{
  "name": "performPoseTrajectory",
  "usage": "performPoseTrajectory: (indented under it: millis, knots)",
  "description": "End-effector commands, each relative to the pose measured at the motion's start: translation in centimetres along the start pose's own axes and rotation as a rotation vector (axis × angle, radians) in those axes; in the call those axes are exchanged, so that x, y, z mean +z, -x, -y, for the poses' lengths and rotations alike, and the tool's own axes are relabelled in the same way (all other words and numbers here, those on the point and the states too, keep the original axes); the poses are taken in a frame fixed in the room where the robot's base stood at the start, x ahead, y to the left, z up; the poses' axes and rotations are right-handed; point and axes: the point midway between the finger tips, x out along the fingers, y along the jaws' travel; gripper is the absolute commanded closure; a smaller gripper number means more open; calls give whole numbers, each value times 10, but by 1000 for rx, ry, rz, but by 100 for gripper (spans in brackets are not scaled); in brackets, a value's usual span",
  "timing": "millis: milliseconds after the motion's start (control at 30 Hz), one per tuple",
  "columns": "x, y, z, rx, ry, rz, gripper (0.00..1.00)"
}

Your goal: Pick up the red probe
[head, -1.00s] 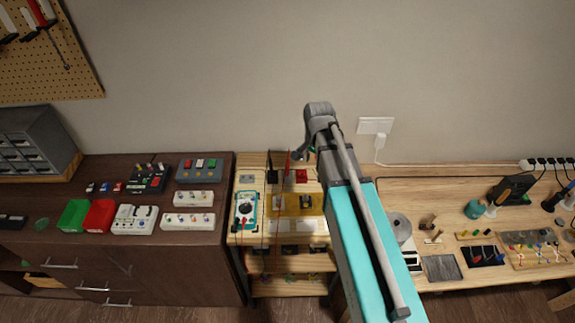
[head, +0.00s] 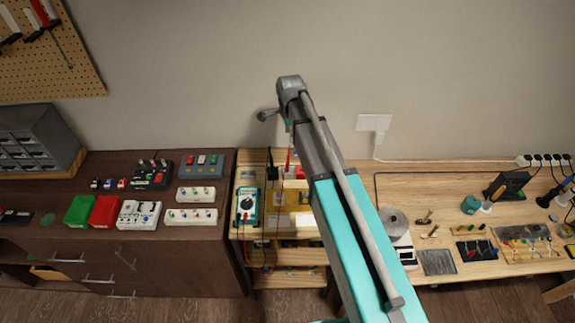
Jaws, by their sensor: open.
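The red probe (head: 288,158) stands upright, slim and pointed, near the back of the small wooden shelf in the middle. A red lead runs near it. A darker probe (head: 270,158) stands to its left. The teal multimeter (head: 247,207) with a round dial lies at the shelf's left front. My gripper (head: 287,126) is at the end of the arm, just above the red probe's top in the picture. It is small and partly covered by my wrist, and its fingertips are hard to make out. I see nothing held in it. Contact with the probe cannot be told.
A yellow case (head: 291,198) is on the shelf beside the multimeter, partly behind my arm. The dark cabinet (head: 120,240) on the left holds red and green bins and switch boxes. The wooden workbench (head: 400,184) on the right carries tools. The wall is close behind.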

Motion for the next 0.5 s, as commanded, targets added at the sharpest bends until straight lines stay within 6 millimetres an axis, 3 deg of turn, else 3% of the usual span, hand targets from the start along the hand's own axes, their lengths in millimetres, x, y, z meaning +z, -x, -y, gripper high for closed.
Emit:
performPoseTrajectory:
  millis: [500]
  knots:
    - [0, -29, 0, 0, 1, 0, 42]
